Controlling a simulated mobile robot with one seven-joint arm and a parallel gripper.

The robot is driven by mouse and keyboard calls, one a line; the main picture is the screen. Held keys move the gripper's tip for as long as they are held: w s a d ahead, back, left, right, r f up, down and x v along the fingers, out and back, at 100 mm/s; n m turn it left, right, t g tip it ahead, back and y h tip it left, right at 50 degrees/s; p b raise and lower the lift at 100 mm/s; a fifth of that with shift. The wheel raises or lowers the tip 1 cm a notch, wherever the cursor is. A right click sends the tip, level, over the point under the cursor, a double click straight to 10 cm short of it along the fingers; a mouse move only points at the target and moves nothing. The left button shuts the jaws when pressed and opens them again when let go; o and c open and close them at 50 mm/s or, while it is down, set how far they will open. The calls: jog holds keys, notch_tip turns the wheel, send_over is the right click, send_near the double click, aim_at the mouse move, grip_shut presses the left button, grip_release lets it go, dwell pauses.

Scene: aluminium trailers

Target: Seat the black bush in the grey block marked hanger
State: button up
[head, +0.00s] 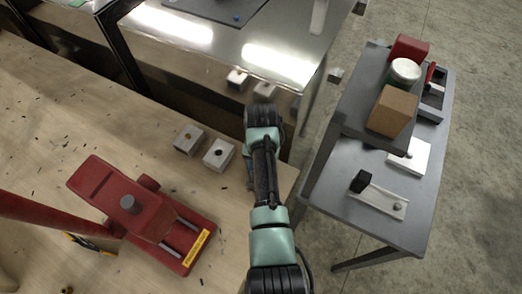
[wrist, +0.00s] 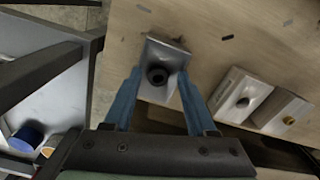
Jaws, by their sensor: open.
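In the wrist view a black bush (wrist: 157,75), round with a hollow centre, sits at the hole of a grey metal block (wrist: 160,48). How deep it sits I cannot tell. My gripper (wrist: 158,78) is open, with one blue finger on each side of this block and bush; whether they touch I cannot tell. In the head view my arm hides this block and the bush. Two more grey blocks stand beside it: one with a dark hole (head: 219,155) and one with a brass-coloured centre (head: 189,138). No marking on any block is readable.
A red press-like tool (head: 150,215) and yellow-black pliers (head: 88,244) lie on the wooden bench (head: 60,120). Dark chips are scattered on it. A grey shelf cart (head: 425,195) with boxes stands right, past a gap. A metal table (head: 225,50) is behind.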

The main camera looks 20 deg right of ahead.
notch_tip(320, 180, up, 12)
jog(key=shift+f, duration=0.25)
jog(key=w+a+r+n+t+h, duration=0.1)
jog(key=w+r+t, duration=0.3)
jog(key=r, duration=0.5)
jog(key=w+a+r+n+t, duration=0.1)
jog(key=w+r+t, duration=0.4)
jog(key=r, duration=0.4)
jog(key=w+a+r+n+t+h, duration=0.15)
jog(key=w+r+t, duration=0.25)
jog(key=r, duration=0.5)
jog(key=s+a+r+t, duration=0.1)
jog(key=s+r+t, duration=0.1)
jog(key=r, duration=0.3)
jog(key=s+a+r+t+y, duration=0.1)
jog(key=r+t, duration=0.2)
jog(key=r, duration=0.3)
jog(key=s+a+r+t, duration=0.2)
jog(key=r, duration=0.3)
jog(key=s+a+r+n+t+y, duration=0.1)
jog(key=s+r+t, duration=0.6)
jog(key=s+r, duration=0.7)
jog(key=shift+s+a+r+n+b, duration=0.4)
jog(key=shift+a+r+n, duration=0.35)
jog(key=shift+a, duration=0.15)
